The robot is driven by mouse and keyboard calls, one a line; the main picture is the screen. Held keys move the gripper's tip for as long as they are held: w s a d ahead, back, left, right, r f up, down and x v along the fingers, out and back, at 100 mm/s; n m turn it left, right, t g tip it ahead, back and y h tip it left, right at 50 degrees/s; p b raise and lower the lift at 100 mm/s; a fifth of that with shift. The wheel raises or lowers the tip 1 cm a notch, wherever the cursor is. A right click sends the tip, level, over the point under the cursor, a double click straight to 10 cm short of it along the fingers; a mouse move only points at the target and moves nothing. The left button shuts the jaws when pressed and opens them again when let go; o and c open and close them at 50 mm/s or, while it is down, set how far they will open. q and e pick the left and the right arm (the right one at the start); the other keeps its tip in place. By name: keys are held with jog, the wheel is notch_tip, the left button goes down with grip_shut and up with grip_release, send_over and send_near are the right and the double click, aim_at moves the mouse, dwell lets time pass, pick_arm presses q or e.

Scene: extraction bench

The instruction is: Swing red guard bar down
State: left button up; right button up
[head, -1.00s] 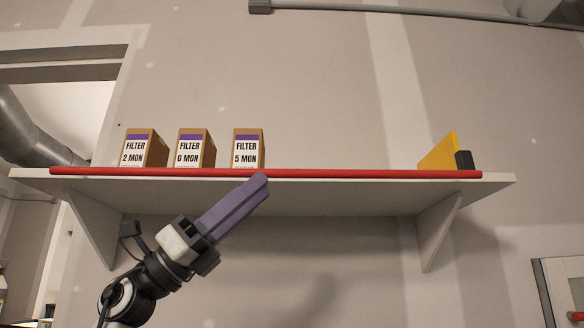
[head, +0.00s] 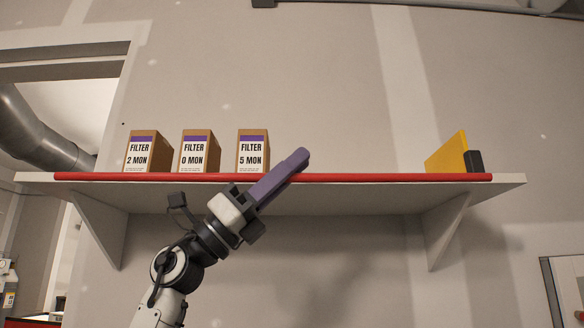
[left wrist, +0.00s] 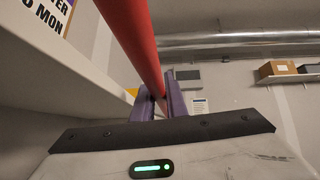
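The red guard bar (head: 390,178) runs level along the front edge of the white shelf, in front of the items there. My left gripper (head: 299,157) reaches up from below; its purple fingers cross in front of the bar, right of the middle carton group, tips above the bar in the picture. In the left wrist view the fingers (left wrist: 159,104) stand apart, and the red bar (left wrist: 138,35) runs from the top down to the gap between them. I cannot tell whether the bar lies inside the gap or just beyond it. My right gripper is not in view.
The shelf (head: 330,198) holds three filter cartons (head: 252,152) at left and centre, and a yellow item (head: 446,155) with a dark block (head: 474,161) at right. A bracket (head: 447,230) stands below the shelf's right end. The shelf between cartons and yellow item is clear.

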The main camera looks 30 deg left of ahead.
pick_arm(q)
jog(key=shift+w+a+r+n+t+y+p, duration=0.1)
jog(key=shift+r+n+t+y+p, duration=0.15)
jog(key=shift+n+t+y+p, duration=0.3)
jog(key=shift+w+a+r+n+t+y+p, duration=0.1)
jog(key=shift+r+n+t+y+p, duration=0.2)
jog(key=shift+n+t+p, duration=0.4)
grip_shut()
jog(key=shift+r+n+y+p, duration=0.1)
jog(key=shift+n+y+p, duration=0.35)
jog(key=shift+n, duration=0.1)
jog(key=shift+n+t+p, duration=0.25)
jog(key=shift+n+p, duration=0.1)
jog(key=shift+n, duration=0.05)
jog(key=shift+y, duration=0.4)
jog(key=shift+f+n, duration=0.2)
jog(key=shift+n, duration=0.1)
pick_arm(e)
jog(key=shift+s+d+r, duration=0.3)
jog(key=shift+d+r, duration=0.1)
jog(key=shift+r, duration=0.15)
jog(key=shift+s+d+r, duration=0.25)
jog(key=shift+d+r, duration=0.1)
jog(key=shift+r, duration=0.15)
